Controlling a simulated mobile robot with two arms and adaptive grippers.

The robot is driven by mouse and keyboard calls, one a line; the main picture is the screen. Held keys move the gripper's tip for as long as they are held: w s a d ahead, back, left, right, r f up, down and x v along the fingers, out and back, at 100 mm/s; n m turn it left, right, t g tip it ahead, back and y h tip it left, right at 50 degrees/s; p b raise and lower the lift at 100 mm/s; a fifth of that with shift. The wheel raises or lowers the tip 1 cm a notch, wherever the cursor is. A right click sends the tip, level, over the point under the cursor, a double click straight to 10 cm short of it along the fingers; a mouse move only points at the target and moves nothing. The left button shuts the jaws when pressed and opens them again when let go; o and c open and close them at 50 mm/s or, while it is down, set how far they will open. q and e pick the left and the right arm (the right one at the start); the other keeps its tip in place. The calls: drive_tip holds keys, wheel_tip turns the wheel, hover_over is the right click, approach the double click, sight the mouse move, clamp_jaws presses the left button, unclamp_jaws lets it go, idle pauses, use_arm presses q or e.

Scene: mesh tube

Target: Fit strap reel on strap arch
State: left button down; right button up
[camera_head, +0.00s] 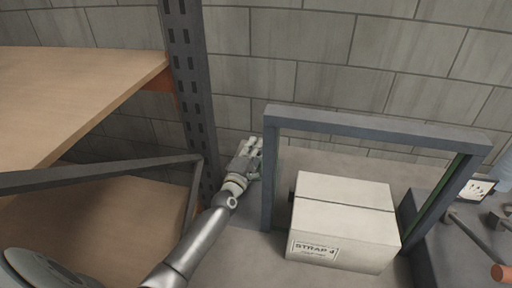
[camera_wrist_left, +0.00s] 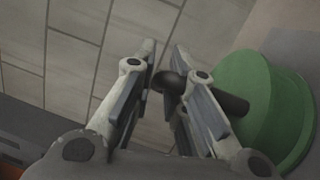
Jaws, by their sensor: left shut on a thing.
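The strap arch (camera_head: 375,122) is a grey square frame standing around a carton at the packing place. A green strip shows along its right post. My left gripper (camera_head: 254,146) is just left of the arch's left post, with the arm reaching up from below. In the left wrist view, the fingers (camera_wrist_left: 160,60) are shut on the dark stub of the green strap reel (camera_wrist_left: 268,95). The green disc lies to the right of the fingers, partly hidden by the right finger. I cannot make out the reel in the head view. My right gripper is out of view.
The carton (camera_head: 345,210) marked STRAP stands inside the arch. A dark perforated rack post (camera_head: 190,90) and wooden shelves (camera_head: 75,85) are close on the left. A tool with an orange end (camera_head: 502,273) lies at right. A block wall is behind.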

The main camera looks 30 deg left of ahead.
use_arm(q)
drive_tip(key=c, duration=1.4)
unclamp_jaws()
drive_tip(key=shift+o, duration=0.2)
drive_tip(key=shift+s+d+f, duration=0.1)
drive_tip(key=shift+s+f, duration=0.05)
drive_tip(key=shift+f, duration=0.1)
drive_tip(key=s, duration=0.7)
drive_tip(key=s+d+f, duration=0.1)
drive_tip(key=s, duration=0.3)
drive_tip(key=shift+s, duration=0.35)
drive_tip(key=shift+r, duration=0.15)
